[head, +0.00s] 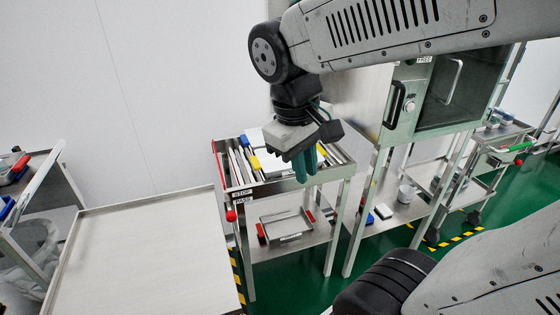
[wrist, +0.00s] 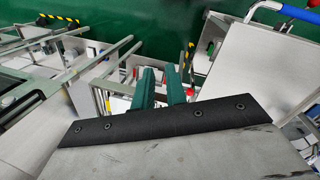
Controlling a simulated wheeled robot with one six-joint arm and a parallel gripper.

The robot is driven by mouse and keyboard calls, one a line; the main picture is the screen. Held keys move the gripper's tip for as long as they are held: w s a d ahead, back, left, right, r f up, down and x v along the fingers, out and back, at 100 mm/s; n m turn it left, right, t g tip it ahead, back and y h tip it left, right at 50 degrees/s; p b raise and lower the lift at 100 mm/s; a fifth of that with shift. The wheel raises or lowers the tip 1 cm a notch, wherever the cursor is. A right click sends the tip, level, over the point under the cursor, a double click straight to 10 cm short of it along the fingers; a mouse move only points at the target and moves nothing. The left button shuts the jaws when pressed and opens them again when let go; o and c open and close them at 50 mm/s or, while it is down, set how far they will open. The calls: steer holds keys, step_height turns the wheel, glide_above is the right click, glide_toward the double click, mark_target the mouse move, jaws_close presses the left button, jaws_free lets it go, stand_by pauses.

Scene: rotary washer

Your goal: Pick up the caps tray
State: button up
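No tray carries a readable caps label, so I cannot tell which one is the caps tray. A pale tray with yellow grips (head: 255,163) lies on the roller top of the metal cart, partly hidden by my gripper. A shallow metal tray with red grips (head: 287,226) lies on the cart's lower shelf, with unreadable small print on its front. My gripper (head: 306,178) points down above the right part of the cart's top. Its green fingers show in the wrist view (wrist: 161,70) with a narrow gap and nothing held between them.
A glass-doored machine (head: 440,95) stands on a frame to the right. An empty pale tabletop (head: 145,255) lies to the left. Another cart (head: 500,140) stands far right.

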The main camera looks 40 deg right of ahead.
mark_target(279, 171)
steer(key=w+d+f+n+g+h, duration=0.1)
steer(key=w+d+f+n+h, duration=0.2)
steer(key=w, duration=0.6)
steer(key=w+d+f+n+g+h, duration=0.2)
steer(key=w+d+f+h, duration=0.15)
steer(key=w, duration=0.65)
steer(key=w+d+f+n+h, duration=0.1)
steer(key=w+f+n, duration=0.1)
steer(key=w+f, duration=0.2)
steer(key=w+d+f+n+h, duration=0.1)
steer(key=w+f+n+h, duration=0.1)
steer(key=w+f, duration=0.3)
steer(key=w+d+f+n+t+h, duration=0.1)
steer(key=w+f, duration=0.3)
steer(key=f, duration=0.4)
steer(key=shift+w+f+n+h, duration=0.25)
steer(key=shift+f+n+h, duration=0.1)
steer(key=shift+n, duration=0.15)
steer(key=shift+d+f, duration=0.5)
steer(key=shift+d, duration=0.15)
steer(key=shift+d+f, duration=0.45)
steer(key=shift+d, duration=0.2)
steer(key=x, duration=0.5)
steer(key=shift+w+f, duration=0.1)
steer(key=shift+w, duration=0.1)
jaws_close()
